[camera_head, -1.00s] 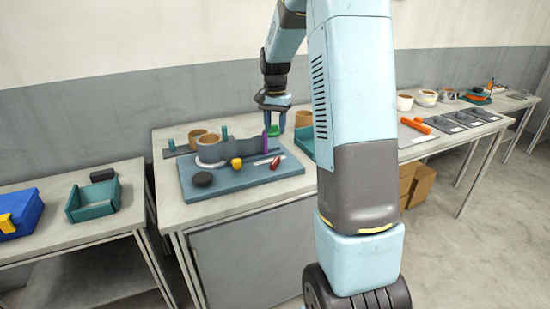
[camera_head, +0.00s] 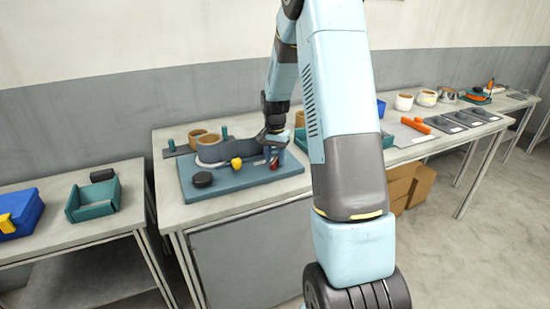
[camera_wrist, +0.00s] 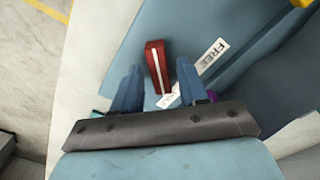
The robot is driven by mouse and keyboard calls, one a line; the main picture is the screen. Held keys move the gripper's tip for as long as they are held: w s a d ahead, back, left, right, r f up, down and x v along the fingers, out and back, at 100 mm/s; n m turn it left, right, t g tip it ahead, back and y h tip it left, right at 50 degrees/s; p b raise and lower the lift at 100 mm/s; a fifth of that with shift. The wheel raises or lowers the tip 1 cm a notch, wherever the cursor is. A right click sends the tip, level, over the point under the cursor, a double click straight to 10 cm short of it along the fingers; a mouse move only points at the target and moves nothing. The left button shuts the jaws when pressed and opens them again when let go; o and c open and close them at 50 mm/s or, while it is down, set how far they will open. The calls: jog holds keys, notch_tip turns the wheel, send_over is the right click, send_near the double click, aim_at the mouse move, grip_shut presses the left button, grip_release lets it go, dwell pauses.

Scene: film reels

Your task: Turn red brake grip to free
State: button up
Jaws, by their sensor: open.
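The red brake grip (camera_wrist: 156,68) has a white stripe along its top and stands on the blue base plate (camera_head: 228,200). In the wrist view it sits between and just beyond the two blue fingertips of my gripper (camera_wrist: 160,78), with a gap on each side. A white label reading FREE (camera_wrist: 212,55) lies to its right. A second label (camera_wrist: 168,101) lies below the grip, partly hidden. In the head view my gripper (camera_head: 270,155) is low over the plate's right part, and the red grip (camera_head: 274,164) shows only partly beside the fingers.
A yellow knob (camera_head: 236,163) and a black disc (camera_head: 202,179) are on the plate left of my gripper. A teal tray (camera_head: 93,201) is on the left table. More benches with parts run to the right.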

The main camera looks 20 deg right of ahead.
jog(key=shift+c, duration=0.4)
grip_shut()
jog(key=shift+n, duration=0.4)
jog(key=n, duration=0.3)
jog(key=shift+n, duration=0.4)
jog(key=n, duration=0.4)
jog(key=shift+n, duration=0.3)
jog(key=n, duration=0.8)
jog(key=shift+r+n, duration=0.1)
jog(key=shift+n, duration=0.2)
